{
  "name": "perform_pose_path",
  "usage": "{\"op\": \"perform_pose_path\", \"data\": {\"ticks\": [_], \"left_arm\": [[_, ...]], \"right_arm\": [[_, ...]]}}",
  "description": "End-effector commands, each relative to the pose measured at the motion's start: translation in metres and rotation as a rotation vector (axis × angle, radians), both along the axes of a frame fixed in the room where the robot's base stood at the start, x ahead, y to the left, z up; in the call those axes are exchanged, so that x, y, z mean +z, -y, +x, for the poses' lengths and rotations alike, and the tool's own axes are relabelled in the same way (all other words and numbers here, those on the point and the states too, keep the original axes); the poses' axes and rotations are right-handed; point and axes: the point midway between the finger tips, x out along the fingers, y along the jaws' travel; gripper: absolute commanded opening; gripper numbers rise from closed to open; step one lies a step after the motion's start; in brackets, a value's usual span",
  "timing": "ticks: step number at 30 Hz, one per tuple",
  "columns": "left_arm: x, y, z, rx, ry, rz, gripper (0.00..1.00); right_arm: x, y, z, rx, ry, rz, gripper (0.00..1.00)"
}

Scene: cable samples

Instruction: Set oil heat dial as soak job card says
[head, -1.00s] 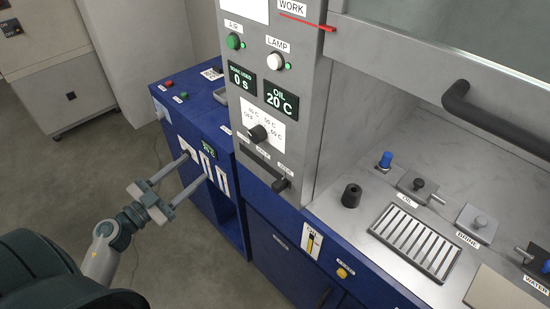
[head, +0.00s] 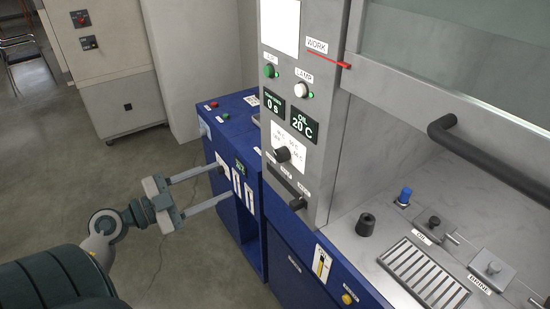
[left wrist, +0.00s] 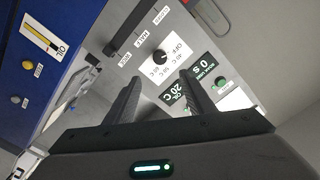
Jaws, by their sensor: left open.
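The oil heat dial (head: 283,155) is a black knob on a white scale plate on the grey column, marked OFF, 40 C, 50 C and 60 C. It also shows in the left wrist view (left wrist: 160,57), beyond the fingertips; its exact setting is too small to tell. The oil display (head: 304,124) reads 20 C. A white sheet (head: 280,22) is at the column top; no writing on it is legible, so I cannot tell whether it is the job card. My left gripper (head: 228,182) is open and empty, left of the dial and apart from it. My right gripper is out of view.
A slider with a black handle (head: 296,204) sits below the dial. The lit green AIR button (head: 269,71) and white LAMP button (head: 301,90) are above it. A blue cabinet (head: 218,128) stands left of the column.

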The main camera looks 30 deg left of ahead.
Motion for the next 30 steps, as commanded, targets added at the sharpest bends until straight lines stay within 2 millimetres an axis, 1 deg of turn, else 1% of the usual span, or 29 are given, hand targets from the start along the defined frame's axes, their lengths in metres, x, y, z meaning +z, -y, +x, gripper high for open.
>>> {"op": "perform_pose_path", "data": {"ticks": [5, 11, 30], "left_arm": [[0.001, 0.003, 0.008, 0.0, 0.001, -0.001, 0.49], [0.003, 0.012, 0.03, 0.0, 0.004, -0.003, 0.49], [0.003, 0.055, 0.133, 0.0, 0.002, -0.002, 0.49]], "right_arm": [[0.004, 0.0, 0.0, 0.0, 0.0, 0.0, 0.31], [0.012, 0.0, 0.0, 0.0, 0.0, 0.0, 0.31], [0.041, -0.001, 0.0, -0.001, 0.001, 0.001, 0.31]]}}
